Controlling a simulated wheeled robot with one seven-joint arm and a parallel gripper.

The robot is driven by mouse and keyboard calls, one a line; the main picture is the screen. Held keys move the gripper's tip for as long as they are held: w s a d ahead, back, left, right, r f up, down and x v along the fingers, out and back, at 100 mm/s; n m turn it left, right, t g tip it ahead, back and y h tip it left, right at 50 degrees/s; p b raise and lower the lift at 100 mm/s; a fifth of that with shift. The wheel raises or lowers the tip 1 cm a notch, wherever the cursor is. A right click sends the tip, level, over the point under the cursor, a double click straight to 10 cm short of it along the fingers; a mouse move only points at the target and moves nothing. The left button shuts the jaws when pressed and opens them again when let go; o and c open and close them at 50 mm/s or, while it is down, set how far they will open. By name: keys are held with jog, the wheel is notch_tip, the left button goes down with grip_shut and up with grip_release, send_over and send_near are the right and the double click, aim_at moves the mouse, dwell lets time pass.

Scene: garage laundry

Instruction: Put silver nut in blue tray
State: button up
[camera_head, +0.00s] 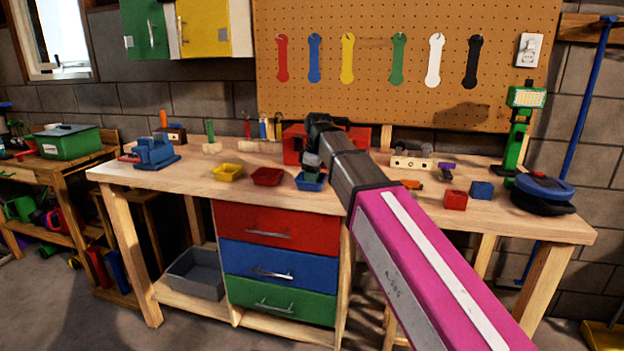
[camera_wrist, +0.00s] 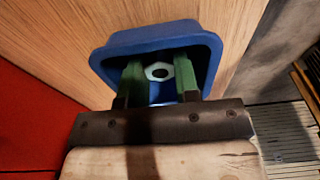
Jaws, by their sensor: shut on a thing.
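The silver nut (camera_wrist: 150,72) is a pale hexagonal ring with a dark hole, seen between the green fingers of my gripper (camera_wrist: 160,68) in the wrist view. My gripper is shut on it. The blue tray (camera_wrist: 150,38) lies directly behind the fingers and nut in that view. In the head view my gripper (camera_head: 312,163) points down over the blue tray (camera_head: 310,187) on the workbench. The nut is not distinguishable there. I cannot tell how far the nut is above the tray floor.
A red tray (camera_head: 267,176) and a yellow tray (camera_head: 227,172) stand to the left of the blue one. A red box (camera_head: 293,146) is close behind. A blue vise (camera_head: 154,152) is at the left. Red (camera_head: 455,200) and blue (camera_head: 482,190) blocks lie at the right.

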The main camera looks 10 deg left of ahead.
jog(key=shift+f, duration=0.1)
jog(key=o, duration=0.6)
jog(key=shift+o, duration=0.2)
notch_tip(320, 180, up, 12)
jog(key=d, duration=0.1)
jog(key=shift+d, duration=0.25)
